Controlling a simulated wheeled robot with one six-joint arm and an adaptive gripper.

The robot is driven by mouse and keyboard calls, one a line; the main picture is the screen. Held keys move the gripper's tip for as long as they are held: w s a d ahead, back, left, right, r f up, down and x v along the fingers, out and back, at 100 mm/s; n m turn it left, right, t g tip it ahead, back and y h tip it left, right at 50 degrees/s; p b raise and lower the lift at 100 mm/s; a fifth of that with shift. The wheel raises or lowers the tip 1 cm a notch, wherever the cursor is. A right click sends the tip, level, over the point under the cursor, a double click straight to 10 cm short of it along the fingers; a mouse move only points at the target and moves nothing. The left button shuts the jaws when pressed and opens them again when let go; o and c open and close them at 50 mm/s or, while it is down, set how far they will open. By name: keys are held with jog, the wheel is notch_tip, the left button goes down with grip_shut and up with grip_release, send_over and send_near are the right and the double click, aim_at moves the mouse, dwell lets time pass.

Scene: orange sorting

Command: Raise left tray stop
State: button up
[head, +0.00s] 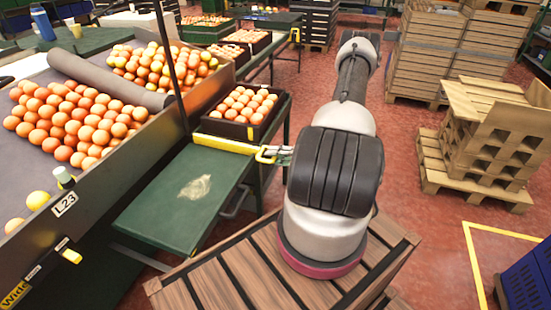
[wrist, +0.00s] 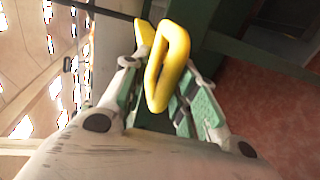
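The left tray stop is a yellow bar (head: 220,144) lying across the back edge of the green tray surface (head: 160,215), in front of a crate of oranges. A yellow loop handle (head: 265,154) sits at its right end. My gripper (head: 277,155) is at this handle, with its fingers pointing left. In the wrist view the handle (wrist: 167,65) stands between the two fingers of my gripper (wrist: 160,80), which are apart. A small gap shows beside the left finger; the handle hides the right fingertip, so contact on that side is unclear.
The crate of oranges (head: 242,113) stands directly behind the bar. A sloped bin with many oranges (head: 75,120) and a grey roller (head: 110,80) is at the left. Wooden pallets and crates (head: 500,140) stand at the right. Red floor (head: 410,220) is clear between.

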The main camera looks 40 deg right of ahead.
jog(key=shift+o, duration=0.2)
jog(key=shift+f, duration=0.1)
jog(key=shift+s+d, duration=0.15)
jog(key=shift+s, duration=0.1)
jog(key=v, duration=1.1)
jog(key=shift+s, duration=0.2)
jog(key=shift+d, duration=0.15)
